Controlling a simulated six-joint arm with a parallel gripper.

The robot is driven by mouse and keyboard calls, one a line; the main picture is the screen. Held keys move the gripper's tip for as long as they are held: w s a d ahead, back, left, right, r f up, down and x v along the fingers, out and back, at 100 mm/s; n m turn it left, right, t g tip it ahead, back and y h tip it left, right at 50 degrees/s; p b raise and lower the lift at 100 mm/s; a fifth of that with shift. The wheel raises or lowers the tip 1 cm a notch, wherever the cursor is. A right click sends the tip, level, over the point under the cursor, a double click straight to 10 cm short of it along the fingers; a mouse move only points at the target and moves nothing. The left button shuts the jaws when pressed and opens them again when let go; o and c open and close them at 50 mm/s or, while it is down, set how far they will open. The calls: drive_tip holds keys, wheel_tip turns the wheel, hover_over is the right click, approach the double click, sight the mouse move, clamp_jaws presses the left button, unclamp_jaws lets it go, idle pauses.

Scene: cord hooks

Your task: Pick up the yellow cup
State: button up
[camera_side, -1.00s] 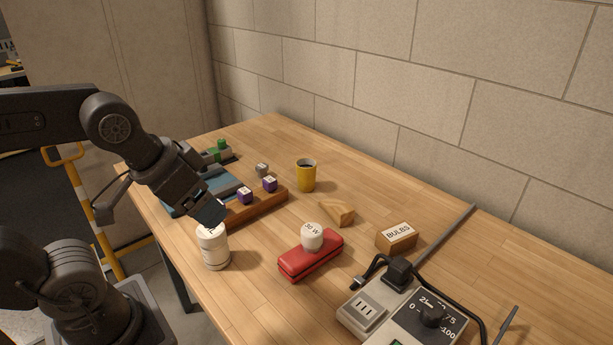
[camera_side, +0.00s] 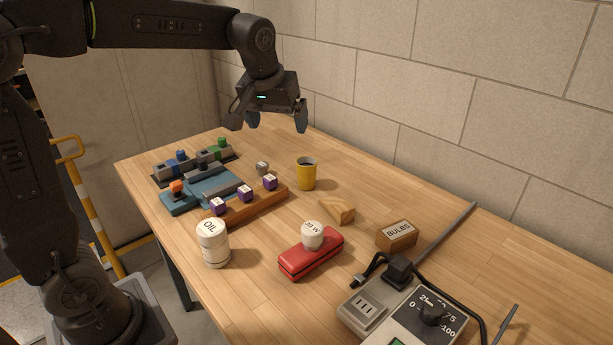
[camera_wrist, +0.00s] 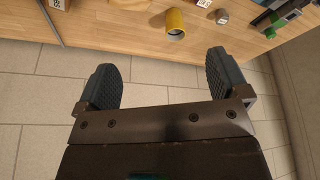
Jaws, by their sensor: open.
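The yellow cup (camera_side: 306,175) stands upright on the wooden table, right of the wooden rack, with a dark inside. In the wrist view the yellow cup (camera_wrist: 175,22) shows near the top edge, beyond the fingertips. My gripper (camera_side: 268,124) is open and empty, raised above the back part of the table, up and to the left of the cup in the side view. In the wrist view its two dark fingers (camera_wrist: 160,72) are wide apart with only the wall between them. Nothing touches the cup.
A wooden rack (camera_side: 262,207) with purple cubes is left of the cup. A wooden wedge (camera_side: 338,211) lies in front of it. A white oil can (camera_side: 213,246), a red case (camera_side: 311,256) with a bulb, a bulbs box (camera_side: 396,237) and a grey power unit (camera_side: 408,318) stand nearer.

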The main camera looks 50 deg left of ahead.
drive_tip(key=w+a+f+n+g, duration=0.1)
drive_tip(key=w+a+f+n, duration=0.15)
drive_tip(key=w, duration=0.25)
drive_tip(key=w+a+f+n, duration=0.1)
drive_tip(key=w+a+f, duration=0.15)
drive_tip(key=w, duration=0.25)
drive_tip(key=n+g+y, duration=0.1)
drive_tip(key=n, duration=0.1)
approach(306, 165)
drive_tip(key=shift+s+d+f+x, duration=0.1)
drive_tip(key=shift+s+d+x, duration=0.1)
drive_tip(key=shift+x, duration=1.25)
drive_tip(key=shift+s+d+f+x, duration=0.1)
drive_tip(key=shift+s+d+x, duration=0.1)
drive_tip(key=shift+x, duration=1.25)
drive_tip(key=shift+s+d+f+x, duration=0.1)
drive_tip(key=shift+s+d+x, duration=0.1)
drive_tip(key=shift+x, duration=1.25)
drive_tip(key=shift+r, duration=0.1)
drive_tip(key=shift+c, duration=0.2)
drive_tip(key=c, duration=0.9)
drive_tip(key=shift+c, duration=0.2)
drive_tip(key=shift+r, duration=0.15)
